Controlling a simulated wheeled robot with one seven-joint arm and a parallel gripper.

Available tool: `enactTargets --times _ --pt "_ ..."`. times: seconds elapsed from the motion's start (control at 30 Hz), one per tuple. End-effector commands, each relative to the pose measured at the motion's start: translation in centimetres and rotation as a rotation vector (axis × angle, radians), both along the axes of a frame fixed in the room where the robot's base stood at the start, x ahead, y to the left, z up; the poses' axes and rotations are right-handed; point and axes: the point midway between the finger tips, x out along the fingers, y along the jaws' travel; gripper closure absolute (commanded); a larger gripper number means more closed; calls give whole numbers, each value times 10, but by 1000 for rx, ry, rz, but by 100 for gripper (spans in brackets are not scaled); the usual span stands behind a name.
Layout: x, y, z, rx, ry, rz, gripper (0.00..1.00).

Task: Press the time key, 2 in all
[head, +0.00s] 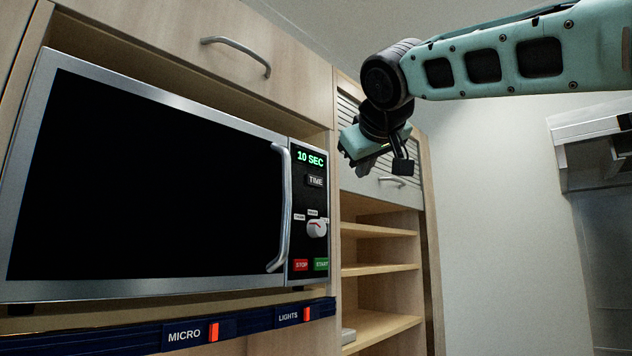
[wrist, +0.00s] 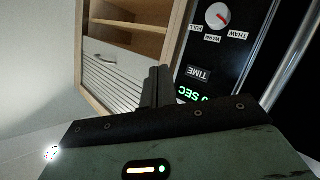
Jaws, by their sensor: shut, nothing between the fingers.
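The microwave (head: 150,190) has a control panel at its right end. Its green display (head: 310,158) reads "10 SEC". The dark TIME key (head: 315,181) sits just below the display. In the wrist view the panel appears upside down, with the TIME key (wrist: 199,75) and part of the display (wrist: 195,95) showing. My gripper (head: 365,166) is right of the panel and about level with the display and key in the head view. Its fingers (wrist: 158,74) are shut and empty, beside the TIME key in the wrist view. No contact is visible.
A dial (head: 317,228), a red STOP key (head: 301,265) and a green START key (head: 321,264) lie below the TIME key. The vertical door handle (head: 281,208) stands out left of the panel. MICRO (head: 213,332) and LIGHTS (head: 306,314) switches are underneath. Open shelves (head: 378,270) are at right.

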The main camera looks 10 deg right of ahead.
Motion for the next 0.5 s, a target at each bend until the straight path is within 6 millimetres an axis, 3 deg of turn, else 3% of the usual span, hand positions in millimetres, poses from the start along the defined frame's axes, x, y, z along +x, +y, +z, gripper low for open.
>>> enactTargets --times 0.23,0.5 --pt "12 8 2 0 2 2 100" --pt "43 29 3 0 3 3 100"
